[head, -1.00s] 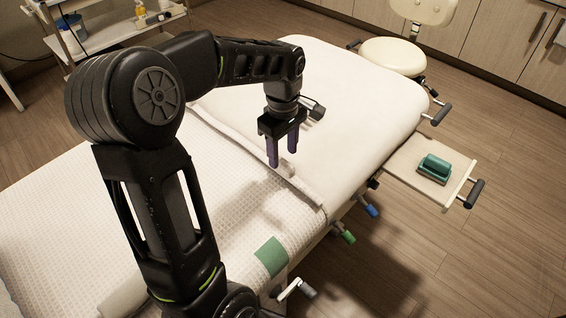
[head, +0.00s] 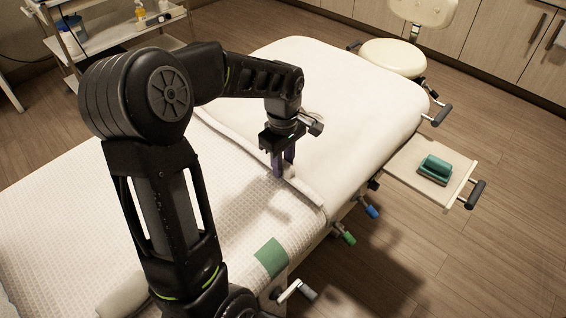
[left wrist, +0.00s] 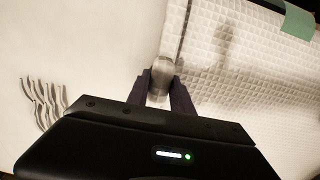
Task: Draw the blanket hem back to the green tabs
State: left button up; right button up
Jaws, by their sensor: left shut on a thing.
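The white waffle-textured blanket (head: 70,205) covers the near part of the treatment bed. Its rolled hem (head: 310,195) runs across the bed. The hem also shows in the left wrist view (left wrist: 174,35). A green tab (head: 271,257) lies on the blanket's near side edge, apart from the hem; it also shows in the left wrist view (left wrist: 298,21). A second tab cannot be made out. My left gripper (head: 283,174), with purple fingers, points down and is shut on the hem. In the left wrist view its fingertips (left wrist: 161,78) pinch the roll. My right gripper is out of view.
The bare bed top (head: 345,90) lies beyond the hem. A side shelf (head: 405,164) holds a green-topped block (head: 434,168). Coloured-grip levers, one blue (head: 370,211), stick out below the bed edge. A cream stool (head: 393,57) and a trolley (head: 110,33) stand behind.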

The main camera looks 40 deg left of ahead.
pick_arm(q)
grip_shut()
dwell(0.8)
